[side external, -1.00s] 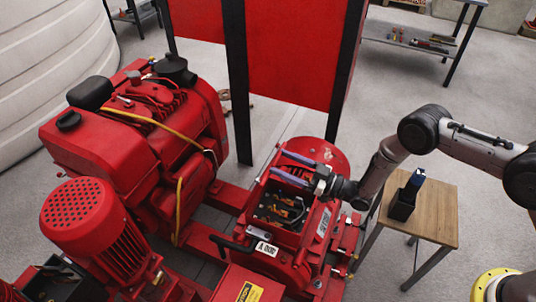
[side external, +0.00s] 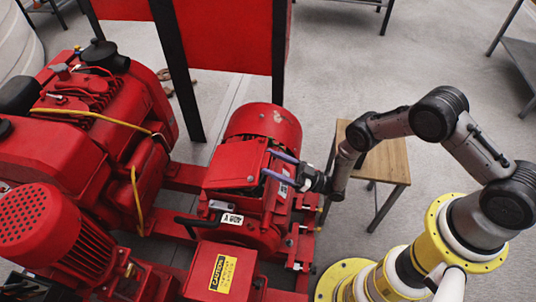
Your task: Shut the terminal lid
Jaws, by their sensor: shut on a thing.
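The red terminal lid (side external: 236,160) lies over the terminal box on top of the red motor (side external: 268,122), in the middle of the view. It covers the box's inside, and no wiring shows. I cannot tell whether its edge is fully seated. My gripper (side external: 268,164) comes in from the right, with its two bluish fingers spread apart across the lid's right edge. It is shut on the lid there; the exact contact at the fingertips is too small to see.
A red engine (side external: 95,120) with a yellow hose stands at the left. A smaller red motor (side external: 45,225) is at the lower left. A red box with a yellow caution label (side external: 222,273) is in front. A wooden table (side external: 385,165) stands behind my arm.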

